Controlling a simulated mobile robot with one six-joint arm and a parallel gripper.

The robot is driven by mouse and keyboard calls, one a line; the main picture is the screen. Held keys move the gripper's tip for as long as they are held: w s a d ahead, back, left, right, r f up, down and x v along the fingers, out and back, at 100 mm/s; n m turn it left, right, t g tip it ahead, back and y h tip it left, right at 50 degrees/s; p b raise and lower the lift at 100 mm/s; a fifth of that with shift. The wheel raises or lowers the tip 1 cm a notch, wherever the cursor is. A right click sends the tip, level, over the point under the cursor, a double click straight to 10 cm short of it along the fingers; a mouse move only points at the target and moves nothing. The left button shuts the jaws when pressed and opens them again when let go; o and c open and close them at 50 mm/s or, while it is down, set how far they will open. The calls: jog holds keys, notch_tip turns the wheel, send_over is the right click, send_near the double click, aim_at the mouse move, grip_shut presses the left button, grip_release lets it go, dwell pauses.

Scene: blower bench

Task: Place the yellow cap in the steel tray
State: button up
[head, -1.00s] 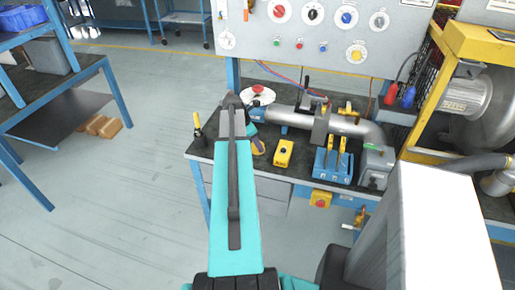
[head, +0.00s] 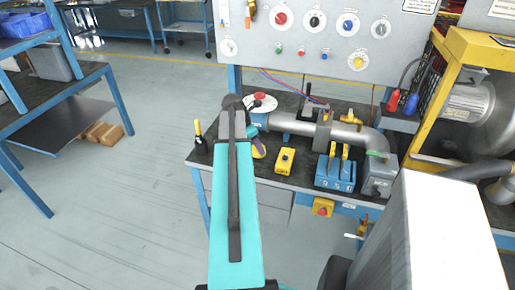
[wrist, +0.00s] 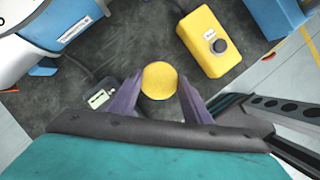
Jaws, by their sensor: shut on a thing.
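The yellow cap (wrist: 159,80) is a round yellow disc between the two purple fingers of my gripper (wrist: 160,98) in the wrist view. The fingers are shut on its sides. The dark bench top shows beneath it; the gap between cap and bench is hard to judge. In the head view my gripper (head: 259,150) shows only in part beside my teal arm, over the bench's left part, just left of a yellow button box. I cannot make out the steel tray in either view.
The yellow button box (head: 285,160) is close to my gripper, also in the wrist view (wrist: 209,42). A grey pipe (head: 345,134) runs along the bench (head: 298,180). A blue box with yellow levers (head: 335,175) stands right. A yellow-topped tool (head: 198,130) stands at the left edge.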

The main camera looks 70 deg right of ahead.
jog(key=s+a+b, duration=0.1)
jog(key=a+b, duration=0.3)
jog(key=a, duration=0.8)
jog(key=shift+a+r+b, duration=0.3)
jog(key=shift+r+b, duration=0.05)
jog(key=shift+r, duration=0.05)
jog(key=shift+a+b, duration=0.35)
jog(key=shift+b, duration=0.85)
jog(key=a+b, duration=0.1)
jog(key=b, duration=0.2)
jog(key=shift+s+a+r+b, duration=0.1)
jog(key=shift+a+r+b, duration=0.1)
jog(key=shift+b, duration=0.15)
jog(key=shift+a+r, duration=0.1)
jog(key=shift+r, duration=0.05)
